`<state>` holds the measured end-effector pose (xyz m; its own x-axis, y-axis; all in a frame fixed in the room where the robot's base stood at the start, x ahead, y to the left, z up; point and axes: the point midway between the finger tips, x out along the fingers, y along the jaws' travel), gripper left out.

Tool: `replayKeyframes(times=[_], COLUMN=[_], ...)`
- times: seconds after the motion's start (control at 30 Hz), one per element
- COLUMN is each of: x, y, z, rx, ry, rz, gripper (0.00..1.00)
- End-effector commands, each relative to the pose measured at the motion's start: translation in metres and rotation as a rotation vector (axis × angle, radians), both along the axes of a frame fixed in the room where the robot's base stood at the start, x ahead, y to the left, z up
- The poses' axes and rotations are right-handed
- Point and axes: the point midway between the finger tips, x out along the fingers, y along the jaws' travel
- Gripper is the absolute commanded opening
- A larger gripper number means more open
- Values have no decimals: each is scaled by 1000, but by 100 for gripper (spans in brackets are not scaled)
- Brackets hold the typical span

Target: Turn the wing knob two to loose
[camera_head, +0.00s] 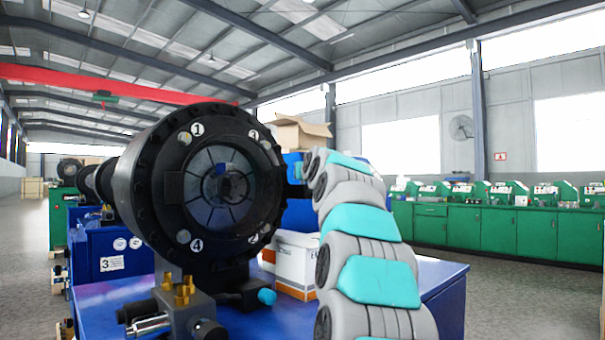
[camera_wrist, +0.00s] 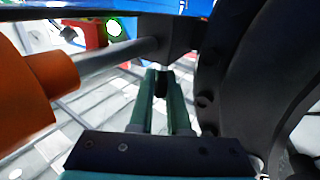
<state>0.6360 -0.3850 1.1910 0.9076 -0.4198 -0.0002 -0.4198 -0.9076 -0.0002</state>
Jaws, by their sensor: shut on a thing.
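The crimper head (camera_head: 210,185) is a round black ring with numbered discs on its face, 1 upper left and 4 lower left. The upper right disc (camera_head: 252,135) is too blurred to read. My gripper's green fingers (camera_wrist: 161,85) are close together beside the black ring in the wrist view. They are shut on a small dark piece (camera_wrist: 161,84), apparently the wing knob; its wings and angle are mostly hidden. In the head view the fingers are hidden at the ring's right side, behind my grey and teal arm.
An orange handle (camera_wrist: 38,92) on a grey rod (camera_wrist: 115,58) lies left of the fingers in the wrist view. White boxes (camera_head: 297,262) stand behind the crimper on the blue bench (camera_head: 440,275). Green cabinets (camera_head: 480,235) line the far right.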

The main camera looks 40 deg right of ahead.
Motion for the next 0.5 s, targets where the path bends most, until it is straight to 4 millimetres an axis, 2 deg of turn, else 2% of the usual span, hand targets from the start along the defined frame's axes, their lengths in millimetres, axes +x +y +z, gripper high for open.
replayKeyframes(times=[0.27,0.5], x=[0,0], y=[0,1], z=[0,3], rx=[2,7], ry=[-1,-7], rz=[5,77], gripper=[0,0])
